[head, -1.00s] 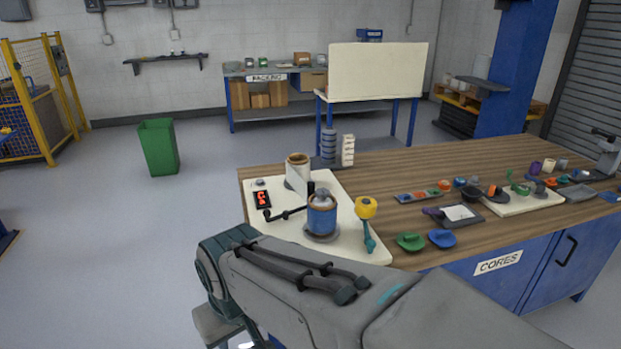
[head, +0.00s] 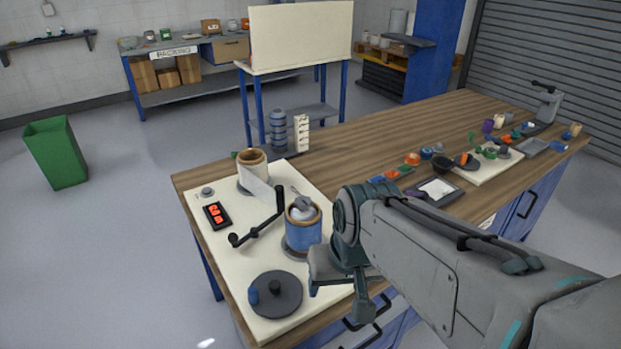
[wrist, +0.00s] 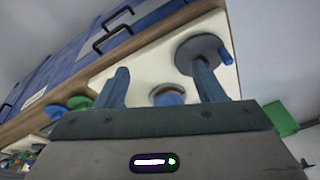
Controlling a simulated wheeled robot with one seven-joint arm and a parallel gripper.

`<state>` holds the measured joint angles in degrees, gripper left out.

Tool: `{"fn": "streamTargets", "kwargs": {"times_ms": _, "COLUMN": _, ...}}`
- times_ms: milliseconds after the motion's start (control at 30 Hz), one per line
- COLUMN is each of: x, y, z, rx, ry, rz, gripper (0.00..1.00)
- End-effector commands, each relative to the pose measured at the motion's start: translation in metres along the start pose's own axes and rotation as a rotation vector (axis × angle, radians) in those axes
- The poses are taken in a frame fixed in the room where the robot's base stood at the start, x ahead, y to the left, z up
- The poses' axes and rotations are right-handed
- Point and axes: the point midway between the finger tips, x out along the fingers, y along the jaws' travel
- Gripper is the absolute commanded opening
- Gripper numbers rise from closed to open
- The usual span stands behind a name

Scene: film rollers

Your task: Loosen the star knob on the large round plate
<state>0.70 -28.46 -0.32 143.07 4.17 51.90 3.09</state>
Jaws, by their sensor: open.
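The large round plate (head: 287,301) is a dark disc lying flat near the front corner of the cream board. A small black knob (head: 275,287) stands at its centre, its star shape too small to make out, and a blue upright grip (head: 253,296) is at its left edge. My gripper (head: 342,298) is right of the plate and apart from it. In the wrist view my gripper (wrist: 160,68) is open and empty; the plate (wrist: 190,52) is beyond its right finger, which hides the knob there.
A blue roller (head: 303,233) stands behind the plate, near my wrist. A black crank arm (head: 258,228) and a white-wrapped roller (head: 252,170) are further back. The board is bare between the display and the plate.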

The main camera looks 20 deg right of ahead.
Motion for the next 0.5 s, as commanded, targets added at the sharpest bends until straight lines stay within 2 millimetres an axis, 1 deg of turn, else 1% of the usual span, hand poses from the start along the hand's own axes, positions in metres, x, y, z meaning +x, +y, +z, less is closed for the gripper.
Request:
{"fn": "streamTargets", "kwargs": {"times_ms": 33, "x": 0.018, "y": -0.004, "z": 0.004, "rx": 0.077, "ry": -0.016, "rz": -0.040, "gripper": 0.63}}
{"fn": "streamTargets", "kwargs": {"times_ms": 67, "x": 0.025, "y": -0.006, "z": 0.004, "rx": 0.142, "ry": -0.028, "rz": -0.069, "gripper": 0.63}}
{"fn": "streamTargets", "kwargs": {"times_ms": 167, "x": 0.051, "y": -0.014, "z": 0.003, "rx": 0.416, "ry": -0.075, "rz": -0.193, "gripper": 0.63}}
{"fn": "streamTargets", "kwargs": {"times_ms": 200, "x": 0.060, "y": -0.017, "z": 0.000, "rx": 0.539, "ry": -0.096, "rz": -0.250, "gripper": 0.63}}
{"fn": "streamTargets", "kwargs": {"times_ms": 267, "x": 0.071, "y": -0.022, "z": -0.006, "rx": 0.721, "ry": -0.130, "rz": -0.342, "gripper": 0.63}}
{"fn": "streamTargets", "kwargs": {"times_ms": 300, "x": 0.077, "y": -0.025, "z": -0.013, "rx": 0.841, "ry": -0.154, "rz": -0.404, "gripper": 0.63}}
{"fn": "streamTargets", "kwargs": {"times_ms": 400, "x": 0.090, "y": -0.029, "z": -0.032, "rx": 1.121, "ry": -0.217, "rz": -0.570, "gripper": 0.63}}
{"fn": "streamTargets", "kwargs": {"times_ms": 467, "x": 0.095, "y": -0.028, "z": -0.046, "rx": 1.280, "ry": -0.256, "rz": -0.676, "gripper": 0.63}}
{"fn": "streamTargets", "kwargs": {"times_ms": 500, "x": 0.097, "y": -0.025, "z": -0.057, "rx": 1.382, "ry": -0.285, "rz": -0.750, "gripper": 0.63}}
